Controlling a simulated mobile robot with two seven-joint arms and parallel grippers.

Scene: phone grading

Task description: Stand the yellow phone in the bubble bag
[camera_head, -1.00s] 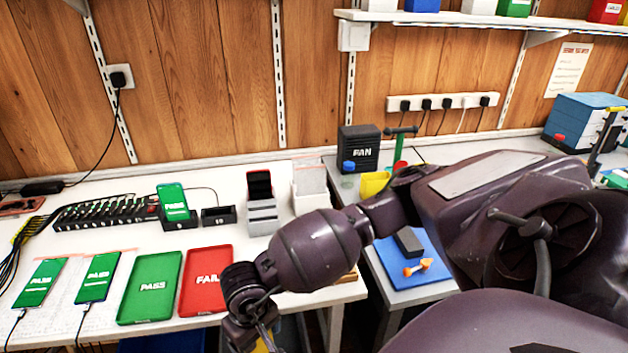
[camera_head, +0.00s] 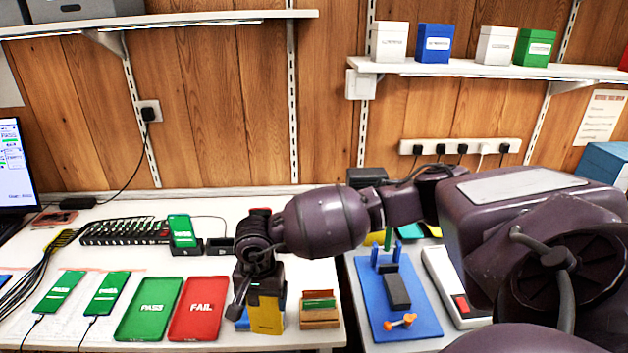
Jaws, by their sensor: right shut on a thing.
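The yellow phone (camera_head: 267,314) hangs upright below my right gripper (camera_head: 262,287), which is shut on its upper end. The phone is near the front edge of the white bench, between the red FAIL tray and a small brown box. The bubble bag cannot be made out now; my right arm covers the back of the bench where a clear bag in a white holder stood in the earlier view. My left gripper is not in view.
Green PASS (camera_head: 149,308) and red FAIL (camera_head: 199,308) trays lie left of the phone. The brown box (camera_head: 320,318) stands close on its right. Behind are a charging rack (camera_head: 125,232) and a docked green-screen phone (camera_head: 182,230). A blue mat (camera_head: 372,316) lies on the right-hand table.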

